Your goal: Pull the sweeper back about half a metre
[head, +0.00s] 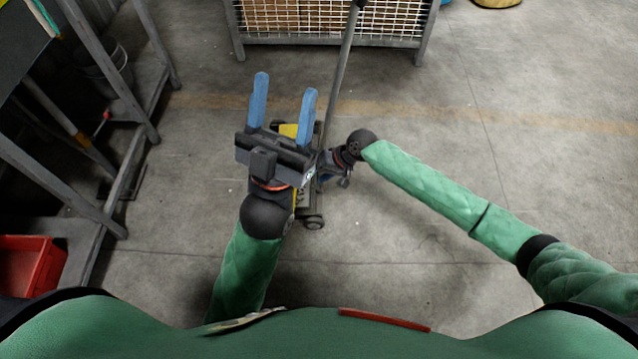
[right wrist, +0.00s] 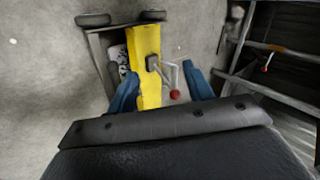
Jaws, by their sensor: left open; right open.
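The sweeper is a low wheeled machine with a yellow body (head: 288,131), mostly hidden under my left gripper in the head view. A long grey pole (head: 342,75) rises from beside it toward the top edge. In the right wrist view its yellow body (right wrist: 146,62) and two dark wheels show, with a bent metal lever ending in a red knob (right wrist: 174,95). My left gripper (head: 285,84) is open and empty above the sweeper. My right gripper (right wrist: 162,90) is open beside the sweeper's right side, the yellow body and lever showing between its fingers; I cannot tell whether they touch.
A metal rack (head: 110,195) stands along the left, with a grey bucket (head: 101,68) and a red bin (head: 28,262) near it. A wire-fronted crate (head: 330,39) stands at the back. Concrete floor is clear to the right and in front of the sweeper.

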